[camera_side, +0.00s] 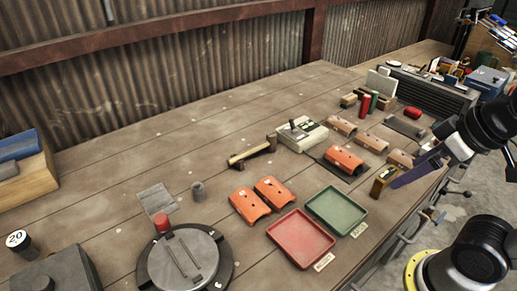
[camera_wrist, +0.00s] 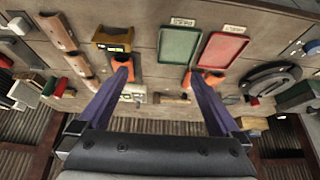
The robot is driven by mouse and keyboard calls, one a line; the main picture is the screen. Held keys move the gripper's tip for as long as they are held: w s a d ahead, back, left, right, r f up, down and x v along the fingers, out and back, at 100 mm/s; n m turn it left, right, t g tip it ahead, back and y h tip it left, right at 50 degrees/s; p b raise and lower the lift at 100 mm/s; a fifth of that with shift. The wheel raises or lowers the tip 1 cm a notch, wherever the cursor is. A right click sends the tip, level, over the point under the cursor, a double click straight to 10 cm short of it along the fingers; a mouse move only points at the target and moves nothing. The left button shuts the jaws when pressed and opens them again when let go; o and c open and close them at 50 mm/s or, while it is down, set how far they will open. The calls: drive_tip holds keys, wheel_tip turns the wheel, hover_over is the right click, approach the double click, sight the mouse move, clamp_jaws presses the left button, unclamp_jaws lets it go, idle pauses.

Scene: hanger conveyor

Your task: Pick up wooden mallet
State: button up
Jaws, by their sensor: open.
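The wooden mallet (camera_side: 250,153) lies on the workbench in the side view, left of a pale box-shaped device (camera_side: 302,134). Its handle points left and its darker head is at the right end. In the wrist view the mallet (camera_wrist: 172,98) shows small, beyond and between my fingers. My gripper (camera_side: 400,182) is at the right of the side view, over the front part of the bench, well apart from the mallet. In the wrist view my gripper (camera_wrist: 158,68) has its two purple fingers wide apart with nothing between them.
A red tray (camera_side: 300,240) and a green tray (camera_side: 337,213) lie toward the bench's front. Orange curved pieces (camera_side: 275,192) lie between trays and mallet. A round black device (camera_side: 180,262) stands front left. The bench behind the mallet is clear up to the corrugated wall (camera_side: 200,70).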

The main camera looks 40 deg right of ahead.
idle(0.3)
drive_tip(key=c, duration=0.7)
